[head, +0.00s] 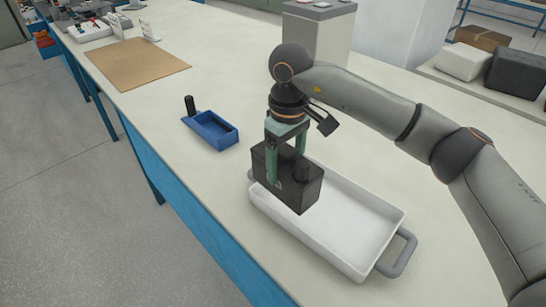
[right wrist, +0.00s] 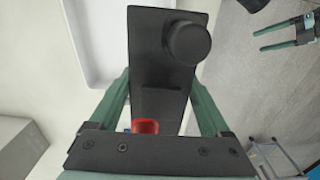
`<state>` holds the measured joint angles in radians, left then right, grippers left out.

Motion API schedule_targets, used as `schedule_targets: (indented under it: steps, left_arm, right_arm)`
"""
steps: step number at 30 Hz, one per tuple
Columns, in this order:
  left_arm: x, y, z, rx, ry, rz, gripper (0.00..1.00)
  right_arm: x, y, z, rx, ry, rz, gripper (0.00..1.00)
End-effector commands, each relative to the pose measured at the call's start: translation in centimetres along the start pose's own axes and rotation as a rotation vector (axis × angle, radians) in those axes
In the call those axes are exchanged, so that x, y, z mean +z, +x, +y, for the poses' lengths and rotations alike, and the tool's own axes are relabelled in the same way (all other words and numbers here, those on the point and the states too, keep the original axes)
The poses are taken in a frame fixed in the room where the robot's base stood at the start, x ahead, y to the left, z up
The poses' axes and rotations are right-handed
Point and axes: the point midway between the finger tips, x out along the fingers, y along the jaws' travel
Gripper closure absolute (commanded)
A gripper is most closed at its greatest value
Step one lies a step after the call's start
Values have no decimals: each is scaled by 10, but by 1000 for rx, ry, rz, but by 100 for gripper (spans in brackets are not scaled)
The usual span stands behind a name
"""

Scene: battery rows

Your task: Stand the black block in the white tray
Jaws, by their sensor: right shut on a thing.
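The black block (head: 302,190) is a dark box with a round knob, held between the green fingers of my right gripper (head: 286,165). In the right wrist view the block (right wrist: 160,65) fills the space between the fingers, with the round knob near its far end and a small red part close to the gripper. The white tray (head: 375,240) lies below and to the right of the block, which hides part of its left end. The block appears to be above the tray floor; contact is hard to tell. My left gripper (right wrist: 286,33) shows only in the right wrist view, open and empty.
A blue tray (head: 212,131) with a black upright cylinder (head: 190,106) at its corner stands to the left. A brown board (head: 135,62) lies farther back. A grey box-shaped stand (head: 318,35) is behind the arm. The table's blue front edge runs along the left.

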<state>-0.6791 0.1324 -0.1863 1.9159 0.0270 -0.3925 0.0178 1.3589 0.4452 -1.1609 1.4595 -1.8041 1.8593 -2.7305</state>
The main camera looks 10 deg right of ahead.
Motion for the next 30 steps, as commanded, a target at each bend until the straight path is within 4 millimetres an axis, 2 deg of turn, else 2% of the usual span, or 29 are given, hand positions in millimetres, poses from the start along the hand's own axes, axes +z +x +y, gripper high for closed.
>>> schedule_targets:
  steps: [5,12,23,30]
  left_arm:
    - [-5,-5,0,-2,0,-1,24]
    - [-7,-8,0,-3,0,-2,24]
    - [-8,-9,-1,-3,-1,-4,24]
    - [-10,-11,0,-3,-1,-5,24]
  right_arm:
    - [28,11,25,1,2,7,100]
    - [48,48,42,0,0,7,100]
    - [59,66,52,1,0,8,100]
    - [62,95,54,0,-1,7,100]
